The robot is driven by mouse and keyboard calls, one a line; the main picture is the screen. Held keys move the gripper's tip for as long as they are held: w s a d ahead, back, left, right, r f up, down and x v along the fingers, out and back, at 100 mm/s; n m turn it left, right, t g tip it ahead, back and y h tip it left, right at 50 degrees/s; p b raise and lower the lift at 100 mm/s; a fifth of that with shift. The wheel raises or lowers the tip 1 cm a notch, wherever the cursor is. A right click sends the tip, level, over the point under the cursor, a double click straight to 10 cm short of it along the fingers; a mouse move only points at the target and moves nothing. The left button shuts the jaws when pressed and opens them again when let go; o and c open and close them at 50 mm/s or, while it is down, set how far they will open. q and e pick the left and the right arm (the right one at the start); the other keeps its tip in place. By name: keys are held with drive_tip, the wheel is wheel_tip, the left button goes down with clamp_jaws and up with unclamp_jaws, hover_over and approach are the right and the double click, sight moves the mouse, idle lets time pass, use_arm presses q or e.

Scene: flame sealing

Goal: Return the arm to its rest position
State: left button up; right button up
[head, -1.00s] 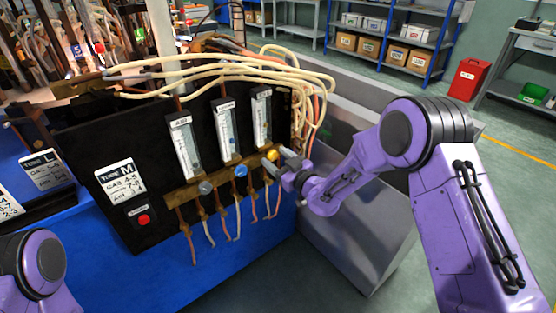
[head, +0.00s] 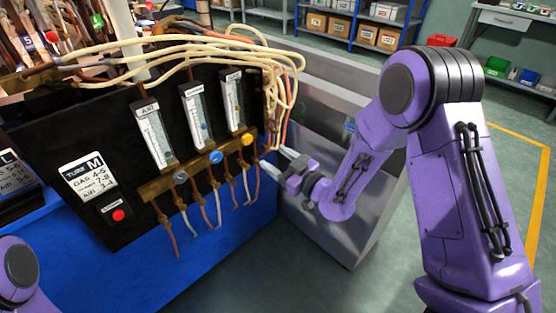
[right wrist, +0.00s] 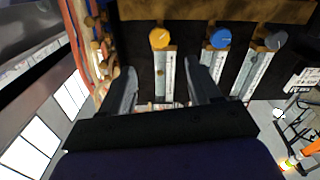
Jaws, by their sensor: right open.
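My right arm is purple, and its gripper (head: 277,161) is open and empty in the head view, a little to the right of the yellow knob (head: 247,139) on the black gas panel (head: 105,140). In the right wrist view, the open fingers of the right gripper (right wrist: 163,90) stand apart, with the yellow knob (right wrist: 159,38) seen beyond and between them, not touched. The blue knob (head: 216,157) and the grey knob (head: 180,177) sit to its left in the head view. Of my left arm only a purple link shows at the lower left; its gripper is out of view.
Three flow meters (head: 195,112) stand above the knobs. Cream hoses (head: 200,45) loop over the panel's top, close to the right gripper. A metal cabinet (head: 325,225) stands behind and below my right arm. The floor (head: 400,270) to the right is open.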

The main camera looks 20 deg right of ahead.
idle(0.3)
drive_tip(key=s+d+f+m+g+h+p, duration=0.45)
drive_tip(key=s+f+m+g+h, duration=0.2)
drive_tip(key=s+f+m, duration=0.45)
drive_tip(key=s+d+f+m+g+h+p, duration=0.1)
drive_tip(key=s+f+g+p, duration=0.1)
drive_tip(key=s, duration=1)
drive_tip(key=s+d+f+g+h+p, duration=0.1)
drive_tip(key=s+f+g, duration=0.4)
drive_tip(key=s, duration=0.7)
drive_tip(key=shift+f+m+h+p, duration=0.4)
drive_tip(key=shift+f+h+p, duration=0.15)
drive_tip(key=shift+p, duration=0.65)
